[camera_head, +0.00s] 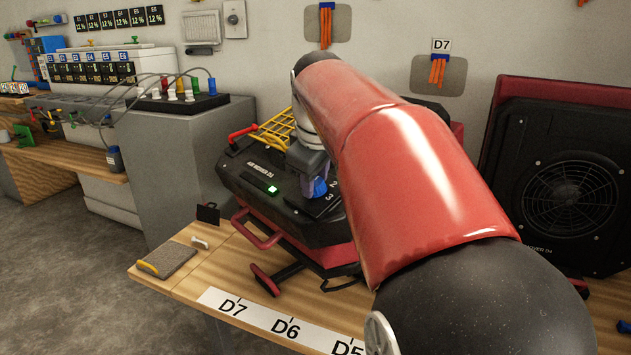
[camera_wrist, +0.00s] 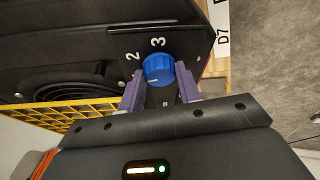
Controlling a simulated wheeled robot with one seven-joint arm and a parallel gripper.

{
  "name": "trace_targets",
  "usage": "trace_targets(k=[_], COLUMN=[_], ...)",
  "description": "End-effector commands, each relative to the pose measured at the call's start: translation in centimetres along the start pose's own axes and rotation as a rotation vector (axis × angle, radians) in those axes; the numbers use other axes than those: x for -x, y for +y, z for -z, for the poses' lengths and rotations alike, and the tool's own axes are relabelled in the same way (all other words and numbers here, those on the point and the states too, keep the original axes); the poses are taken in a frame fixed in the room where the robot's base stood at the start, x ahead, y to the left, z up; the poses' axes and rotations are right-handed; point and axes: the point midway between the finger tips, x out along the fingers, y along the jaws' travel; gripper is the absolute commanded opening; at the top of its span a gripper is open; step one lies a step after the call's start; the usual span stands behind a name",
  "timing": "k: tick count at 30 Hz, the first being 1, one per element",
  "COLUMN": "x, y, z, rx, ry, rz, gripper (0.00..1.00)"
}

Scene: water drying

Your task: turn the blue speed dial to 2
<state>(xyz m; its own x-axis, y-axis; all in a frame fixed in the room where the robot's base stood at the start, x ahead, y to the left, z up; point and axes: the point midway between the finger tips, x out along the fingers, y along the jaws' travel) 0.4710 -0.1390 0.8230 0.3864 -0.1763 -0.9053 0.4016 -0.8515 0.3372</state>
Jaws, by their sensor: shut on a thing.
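The blue speed dial (camera_wrist: 158,69) sits on the black top panel of the air mover (camera_head: 262,162) labelled "AIR MOVER D3". It also shows in the head view (camera_head: 319,188). My gripper (camera_wrist: 160,82) has its purple fingers on either side of the dial and is shut on it. The printed numbers 2 and 3 lie beside the dial, on its far side in the wrist view. A faint pale mark shows on the dial's near face, but I cannot tell which number the dial is set to. My arm hides part of the panel in the head view.
A green light (camera_head: 272,189) glows on the panel. A yellow wire guard (camera_head: 277,131) stands close to my gripper. A second black air mover (camera_head: 563,185) leans at the right. The wooden bench carries a label strip (camera_head: 262,317) along its front.

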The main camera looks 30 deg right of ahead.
Motion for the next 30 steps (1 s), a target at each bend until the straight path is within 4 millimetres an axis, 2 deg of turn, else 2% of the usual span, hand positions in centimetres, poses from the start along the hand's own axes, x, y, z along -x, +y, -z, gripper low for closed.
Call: trace_targets(k=[18,30], x=[-0.14,-0.09], y=[-0.48,-0.52], z=[0.09,0.18], rx=[-0.503,-0.663], ry=[-0.001,-0.001], rz=[-0.185,-0.243], gripper=[0.11,0.11])
